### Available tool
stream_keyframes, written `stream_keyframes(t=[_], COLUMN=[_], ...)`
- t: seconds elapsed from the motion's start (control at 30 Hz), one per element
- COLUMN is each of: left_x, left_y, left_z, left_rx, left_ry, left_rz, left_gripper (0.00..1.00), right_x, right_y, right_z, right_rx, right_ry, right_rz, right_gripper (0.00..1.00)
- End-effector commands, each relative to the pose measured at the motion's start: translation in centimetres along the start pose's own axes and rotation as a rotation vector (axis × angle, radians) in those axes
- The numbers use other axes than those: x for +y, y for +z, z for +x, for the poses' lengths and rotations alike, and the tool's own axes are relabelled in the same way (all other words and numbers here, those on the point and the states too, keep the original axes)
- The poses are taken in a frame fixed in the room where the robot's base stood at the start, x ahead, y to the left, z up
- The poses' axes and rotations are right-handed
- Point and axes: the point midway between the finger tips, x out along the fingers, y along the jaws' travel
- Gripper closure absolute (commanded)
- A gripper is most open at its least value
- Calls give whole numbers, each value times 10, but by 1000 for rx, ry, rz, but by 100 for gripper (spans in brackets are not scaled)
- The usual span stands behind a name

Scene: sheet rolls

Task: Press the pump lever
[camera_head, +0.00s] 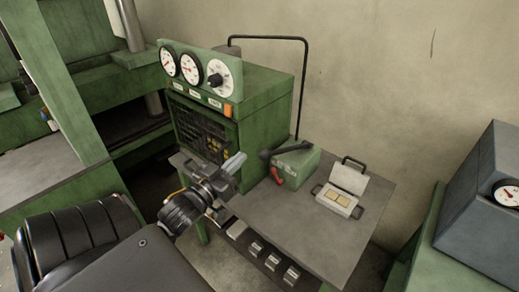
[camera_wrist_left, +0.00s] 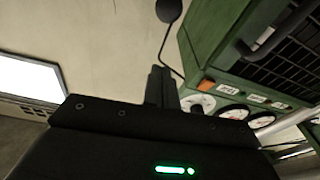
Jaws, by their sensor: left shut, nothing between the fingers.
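The pump is a small green box (camera_head: 297,166) on the grey table. Its dark pump lever (camera_head: 285,149) lies across the top, with a rounded knob at its left end. A red handle (camera_head: 277,176) sits low on the box's front. My left gripper (camera_head: 238,163) is shut and empty, to the left of the lever and apart from it. In the left wrist view the closed fingers (camera_wrist_left: 161,88) point up, and a dark round knob (camera_wrist_left: 168,10), seemingly the lever's end, shows beyond them. My right gripper is not in view.
A green cabinet (camera_head: 258,92) with gauges stands behind my left gripper. A black pipe (camera_head: 303,85) runs from it to the pump. An open small case (camera_head: 338,198) lies on the table (camera_head: 275,215) to the right. The table front is clear.

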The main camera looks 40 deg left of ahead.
Motion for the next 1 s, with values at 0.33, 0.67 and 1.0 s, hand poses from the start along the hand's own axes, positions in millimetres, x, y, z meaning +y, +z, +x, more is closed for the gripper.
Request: stream_keyframes(t=[0.33,0.67,1.0], left_x=[1,1,2], left_y=[-6,-8,-11], left_z=[0,30,101], left_rx=[19,23,19], left_ry=[10,9,8], left_rz=[-1,-2,-4], left_gripper=[100,100,100], right_x=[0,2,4], right_y=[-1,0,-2], right_z=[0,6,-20], right_rx=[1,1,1], right_ry=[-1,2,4], right_rz=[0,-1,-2], right_gripper=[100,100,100])
